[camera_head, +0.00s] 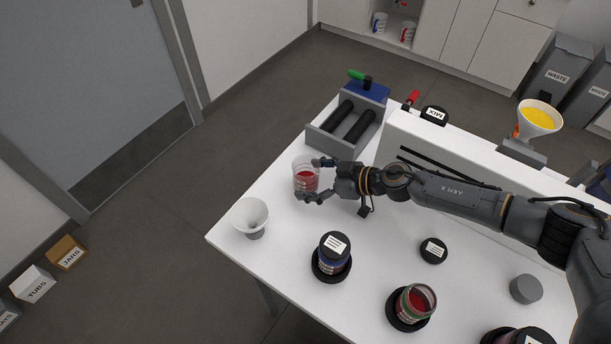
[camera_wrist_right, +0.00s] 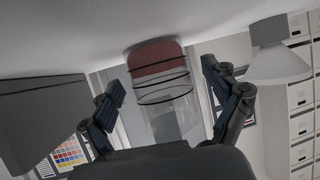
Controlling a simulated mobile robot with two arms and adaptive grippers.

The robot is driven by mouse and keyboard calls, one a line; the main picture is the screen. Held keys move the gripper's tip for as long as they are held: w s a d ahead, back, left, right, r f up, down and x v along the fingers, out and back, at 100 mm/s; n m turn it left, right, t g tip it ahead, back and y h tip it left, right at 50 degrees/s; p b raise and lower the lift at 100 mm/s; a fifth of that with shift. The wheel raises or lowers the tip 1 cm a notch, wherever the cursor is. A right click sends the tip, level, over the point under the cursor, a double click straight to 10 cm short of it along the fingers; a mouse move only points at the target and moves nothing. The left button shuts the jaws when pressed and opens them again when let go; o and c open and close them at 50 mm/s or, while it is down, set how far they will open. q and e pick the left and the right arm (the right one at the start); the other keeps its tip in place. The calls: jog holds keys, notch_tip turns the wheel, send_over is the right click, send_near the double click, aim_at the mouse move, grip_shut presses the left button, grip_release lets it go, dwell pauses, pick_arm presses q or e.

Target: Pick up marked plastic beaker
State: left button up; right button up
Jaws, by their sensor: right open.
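The marked plastic beaker (camera_head: 305,178) is clear, with dark ring marks and red contents in its lower part. It stands on the white table near the left edge. My right gripper (camera_head: 316,180) is open, with one finger at either side of the beaker. In the right wrist view the beaker (camera_wrist_right: 160,90) shows between the two open fingers of the gripper (camera_wrist_right: 165,92), with a visible gap on each side. The picture does not show any contact. My left gripper is not in view.
A white funnel (camera_head: 250,217) stands close in front of the beaker. A grey roller tray (camera_head: 327,135) is just behind it. A lidded jar (camera_head: 334,252), an open red jar (camera_head: 416,302) and a black lid (camera_head: 433,250) are to the right.

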jog(key=shift+d, duration=0.1)
jog(key=shift+c, duration=0.8)
jog(key=c, duration=1.1)
